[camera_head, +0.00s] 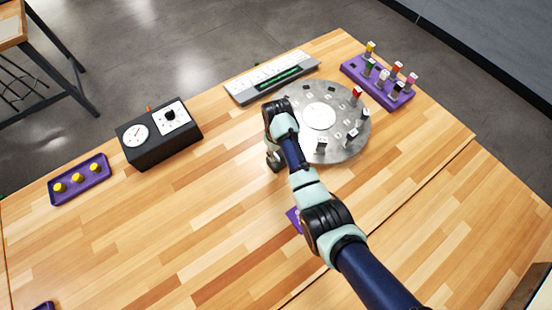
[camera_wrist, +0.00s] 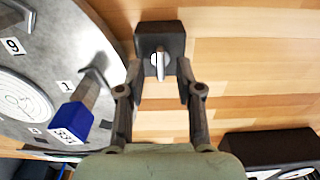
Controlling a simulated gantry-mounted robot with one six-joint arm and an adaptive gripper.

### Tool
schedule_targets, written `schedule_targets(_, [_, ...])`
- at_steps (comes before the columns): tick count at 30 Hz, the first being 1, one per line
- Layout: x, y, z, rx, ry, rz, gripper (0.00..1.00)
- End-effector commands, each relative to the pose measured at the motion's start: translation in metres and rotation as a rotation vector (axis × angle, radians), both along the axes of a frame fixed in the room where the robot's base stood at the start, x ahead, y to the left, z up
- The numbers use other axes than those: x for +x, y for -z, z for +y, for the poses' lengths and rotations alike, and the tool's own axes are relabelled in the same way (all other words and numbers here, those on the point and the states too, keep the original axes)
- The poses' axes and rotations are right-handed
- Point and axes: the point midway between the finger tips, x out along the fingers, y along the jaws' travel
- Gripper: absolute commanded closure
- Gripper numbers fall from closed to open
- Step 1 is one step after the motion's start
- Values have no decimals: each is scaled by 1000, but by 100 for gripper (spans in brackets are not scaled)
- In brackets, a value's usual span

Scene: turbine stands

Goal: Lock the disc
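The round grey metal disc (camera_head: 352,118) lies on the wooden table, with a white centre plate and several small blocks or pegs around it. In the wrist view the disc (camera_wrist: 85,45) fills the left side, with numbered white labels. A dark block (camera_wrist: 174,38) with a silver lever-like knob (camera_wrist: 158,65) sits on the table beside the disc. My gripper (camera_wrist: 160,75) is open, with its fingers apart on either side of the knob, the tips near the block. I cannot tell whether they touch it. In the head view my arm hides the block, and my gripper (camera_head: 276,160) is beside the disc's left edge.
A blue-topped peg (camera_wrist: 72,120) stands on the disc close to the left finger. A black box with dials (camera_head: 160,135), a yellow-knobbed purple tray (camera_head: 80,179), a grey panel (camera_head: 272,78) and a purple rack of colored pegs (camera_head: 377,84) surround the disc. The table front is mostly clear.

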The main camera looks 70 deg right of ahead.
Motion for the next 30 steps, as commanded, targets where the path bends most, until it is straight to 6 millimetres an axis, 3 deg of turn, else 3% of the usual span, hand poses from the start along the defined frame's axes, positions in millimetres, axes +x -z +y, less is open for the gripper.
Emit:
schedule_targets(2, [0, 14, 0, 0, 0, 0, 65])
schedule_targets(6, [1, 22, 0, -1, 0, -1, 65])
schedule_targets(26, [1, 21, 0, -1, 0, -1, 65])
schedule_targets(30, [1, 21, 0, -1, 0, -2, 88])
